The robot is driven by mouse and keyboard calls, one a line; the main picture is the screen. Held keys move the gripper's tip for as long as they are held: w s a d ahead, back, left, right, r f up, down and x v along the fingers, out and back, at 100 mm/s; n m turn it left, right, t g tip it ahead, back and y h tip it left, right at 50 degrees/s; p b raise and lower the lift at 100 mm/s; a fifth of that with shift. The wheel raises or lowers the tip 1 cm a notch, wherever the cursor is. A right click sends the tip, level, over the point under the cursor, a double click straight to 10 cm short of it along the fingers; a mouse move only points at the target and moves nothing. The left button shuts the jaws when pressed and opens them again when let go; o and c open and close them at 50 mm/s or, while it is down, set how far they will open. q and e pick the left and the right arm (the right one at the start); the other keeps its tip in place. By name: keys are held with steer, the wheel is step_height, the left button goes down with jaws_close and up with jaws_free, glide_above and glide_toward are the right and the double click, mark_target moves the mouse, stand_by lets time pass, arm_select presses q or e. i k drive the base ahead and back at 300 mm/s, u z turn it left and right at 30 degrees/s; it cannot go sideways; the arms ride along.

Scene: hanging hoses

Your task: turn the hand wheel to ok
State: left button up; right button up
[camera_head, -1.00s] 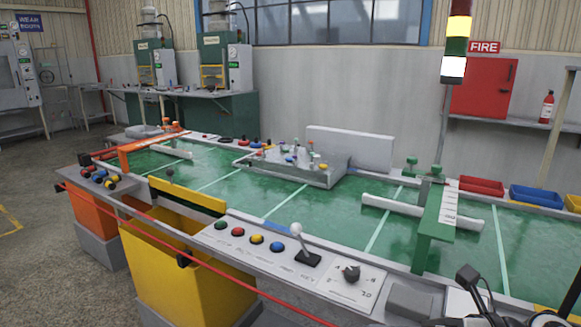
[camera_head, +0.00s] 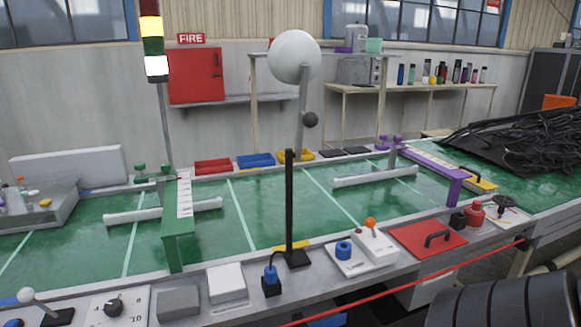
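No part that I can clearly tell as a hand wheel shows. A small black handle on a round pale dial with coloured marks (camera_head: 503,208) sits at the right end of the bench's front edge. It is too small to tell whether it is the hand wheel, or to read any "ok" mark. A black rotary knob on a white plate (camera_head: 113,307) is at the lower left. Neither of my grippers is in view.
A black post (camera_head: 290,205) stands mid-front. A red panel with a handle (camera_head: 428,238) and a red cord (camera_head: 440,267) lie at the front right. A large black ribbed object (camera_head: 510,302) fills the lower right corner. Dark cables (camera_head: 520,140) are heaped at right.

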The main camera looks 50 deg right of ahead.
mark_target(504, 203)
steer(key=z, duration=3.8)
steer(key=i, duration=1.75)
steer(key=u, duration=0.75)
